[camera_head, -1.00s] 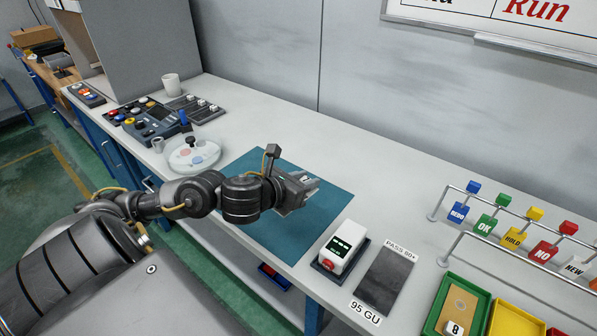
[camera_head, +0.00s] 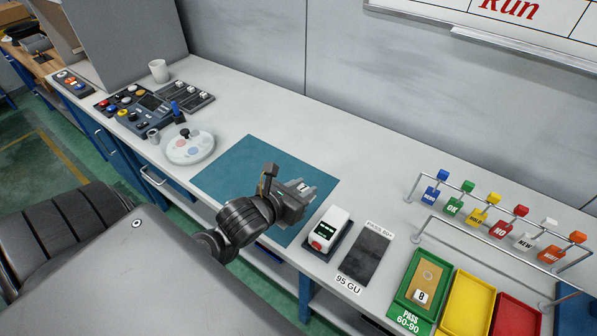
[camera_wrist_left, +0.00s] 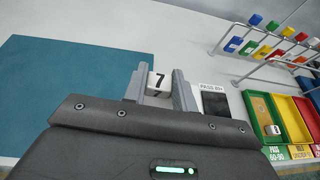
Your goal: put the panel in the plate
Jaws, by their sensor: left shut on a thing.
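My left gripper (camera_head: 308,190) is shut on a small white piece marked 7, which shows between the fingers in the left wrist view (camera_wrist_left: 157,81). I take it for the panel or its tag; the rest is hidden by the gripper. The gripper is above the right part of the teal mat (camera_head: 240,170), short of the white meter (camera_head: 329,229). Right of the meter lies a flat dark grey plate (camera_head: 368,254), labelled PASS 80+ and 95 GU, with nothing seen on it. A round white dish (camera_head: 205,152) with coloured spots stands left of the mat. My right gripper is out of view.
A green tray (camera_head: 399,307) at right holds a tan piece tagged 8; yellow (camera_head: 468,302) and red (camera_head: 515,318) trays stand beside it. A rail (camera_head: 480,243) with coloured tags stands behind them. A control panel (camera_head: 142,108) and white cup (camera_head: 159,70) are at far left. The back middle is clear.

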